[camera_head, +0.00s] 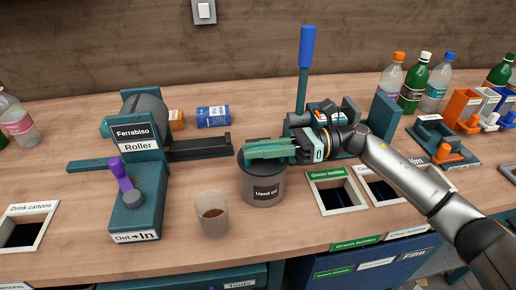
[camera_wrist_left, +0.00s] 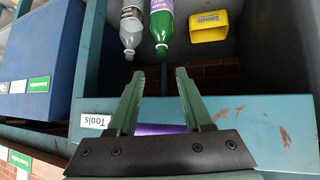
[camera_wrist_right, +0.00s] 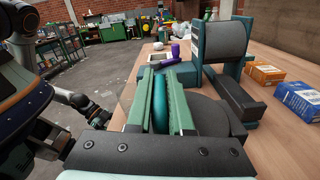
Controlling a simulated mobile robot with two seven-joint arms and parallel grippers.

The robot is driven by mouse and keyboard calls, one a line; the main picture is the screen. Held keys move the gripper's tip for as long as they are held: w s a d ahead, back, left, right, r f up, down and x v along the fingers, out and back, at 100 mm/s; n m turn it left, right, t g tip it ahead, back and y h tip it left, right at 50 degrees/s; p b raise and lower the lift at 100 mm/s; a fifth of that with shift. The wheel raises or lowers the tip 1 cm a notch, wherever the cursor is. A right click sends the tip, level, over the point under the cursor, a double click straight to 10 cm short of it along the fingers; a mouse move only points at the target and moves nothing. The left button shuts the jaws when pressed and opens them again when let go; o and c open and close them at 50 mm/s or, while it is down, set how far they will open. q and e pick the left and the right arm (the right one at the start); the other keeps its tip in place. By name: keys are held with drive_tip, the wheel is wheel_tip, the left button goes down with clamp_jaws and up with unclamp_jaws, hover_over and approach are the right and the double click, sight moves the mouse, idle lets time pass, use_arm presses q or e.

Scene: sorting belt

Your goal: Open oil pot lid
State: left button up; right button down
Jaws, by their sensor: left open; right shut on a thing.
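The grey oil pot (camera_head: 264,190), labelled "Used oil", stands on the table right of centre in the head view. Its dark round lid shows beneath the fingers in the right wrist view (camera_wrist_right: 212,118). My right gripper (camera_head: 250,150) reaches in from the right over the pot. It is shut on a teal bar-like handle (camera_wrist_right: 160,103) on top of the lid. The fingers hide much of the lid, and I cannot tell whether it is lifted.
The green-bottles opening (camera_head: 336,175) is right.

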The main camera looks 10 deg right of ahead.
idle(0.8)
drive_tip(key=shift+w+r+m+p, duration=0.4)
drive_tip(key=shift+r+m, duration=0.3)
drive_tip(key=shift+m, duration=0.4)
drive_tip(key=shift+w+r+m, duration=0.6)
drive_tip(key=shift+r+m, duration=0.05)
drive_tip(key=shift+m, duration=0.45)
drive_tip(key=shift+w+r+m, duration=0.25)
drive_tip(key=shift+w+m, duration=0.1)
drive_tip(key=shift+m, duration=0.25)
drive_tip(key=shift+w+r+b, duration=0.3)
drive_tip(key=shift+w, duration=0.15)
